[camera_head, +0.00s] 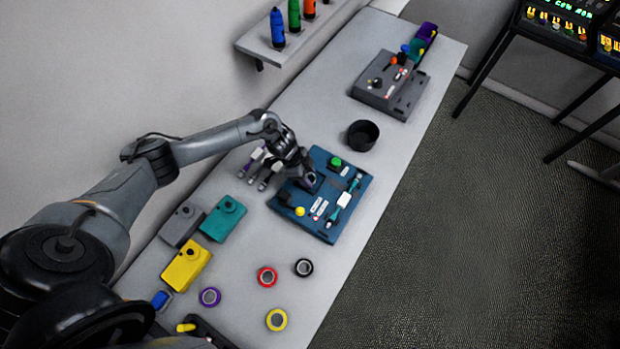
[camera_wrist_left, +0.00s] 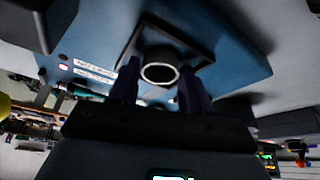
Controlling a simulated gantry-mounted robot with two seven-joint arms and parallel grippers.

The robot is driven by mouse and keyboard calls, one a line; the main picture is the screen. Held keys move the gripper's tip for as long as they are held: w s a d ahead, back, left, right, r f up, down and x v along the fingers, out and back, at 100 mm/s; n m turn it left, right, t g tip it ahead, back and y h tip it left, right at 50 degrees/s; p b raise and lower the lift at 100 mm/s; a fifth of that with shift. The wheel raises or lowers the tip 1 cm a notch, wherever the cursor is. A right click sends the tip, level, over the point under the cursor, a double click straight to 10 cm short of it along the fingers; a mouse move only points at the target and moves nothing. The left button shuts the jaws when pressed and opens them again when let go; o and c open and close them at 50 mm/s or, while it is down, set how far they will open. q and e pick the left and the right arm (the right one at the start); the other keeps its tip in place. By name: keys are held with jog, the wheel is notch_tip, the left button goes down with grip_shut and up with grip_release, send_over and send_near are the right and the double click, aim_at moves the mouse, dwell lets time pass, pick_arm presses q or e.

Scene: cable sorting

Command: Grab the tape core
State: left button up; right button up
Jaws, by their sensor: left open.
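A ring with a pale rim, which looks like the tape core (camera_wrist_left: 160,72), sits at a dark square holder on the blue board (camera_wrist_left: 220,50) in the left wrist view. My left gripper (camera_wrist_left: 157,88) is open, with its two dark fingers either side of the ring. I cannot tell whether they touch it. In the head view my left gripper (camera_head: 309,180) is low over the left part of the blue board (camera_head: 318,230), and it largely hides the ring there. My right gripper is not in view.
The board also carries a green button (camera_head: 336,162), a yellow knob (camera_head: 300,211) and a white connector (camera_head: 344,199). A black bowl (camera_head: 362,136) stands behind it. Purple (camera_head: 210,297), red (camera_head: 267,276), black (camera_head: 303,267) and yellow (camera_head: 277,319) tape rolls lie in front.

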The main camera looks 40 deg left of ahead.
pick_arm(q)
jog(key=c, duration=0.7)
